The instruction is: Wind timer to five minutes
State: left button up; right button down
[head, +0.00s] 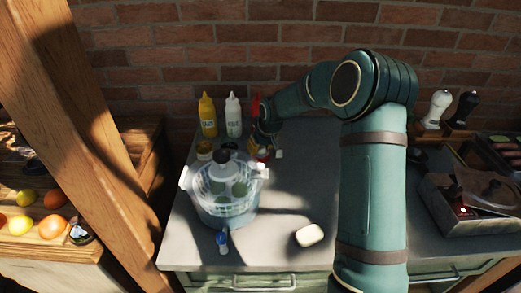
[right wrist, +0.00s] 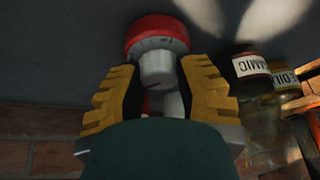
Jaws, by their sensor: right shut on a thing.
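The timer (right wrist: 157,32) is red with a pale marked band and a white knob (right wrist: 157,66), seen in the right wrist view. The yellow-padded fingers of my right gripper (right wrist: 158,80) stand on either side of the knob and are shut on the timer. Its exact contact points are partly hidden by the fingers. In the head view my right gripper (head: 266,143) is at the back of the grey table, just right of the pot. The timer is mostly hidden there. My left gripper is not in view.
A white block (head: 309,235) lies at the front. Two labelled bottles (right wrist: 258,105) are near the fingers.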

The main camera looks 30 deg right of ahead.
jog(key=m+h, duration=0.1)
jog(key=m, duration=0.2)
jog(key=m+h+b, duration=0.1)
jog(key=m, duration=0.1)
jog(key=shift+a+f+m+g, duration=0.1)
jog(key=shift+m+g, duration=0.3)
dwell(0.4)
jog(key=c, duration=0.6)
grip_release()
notch_tip(320, 180, up, 10)
jog(key=shift+r, duration=0.1)
jog(key=shift+o, duration=0.3)
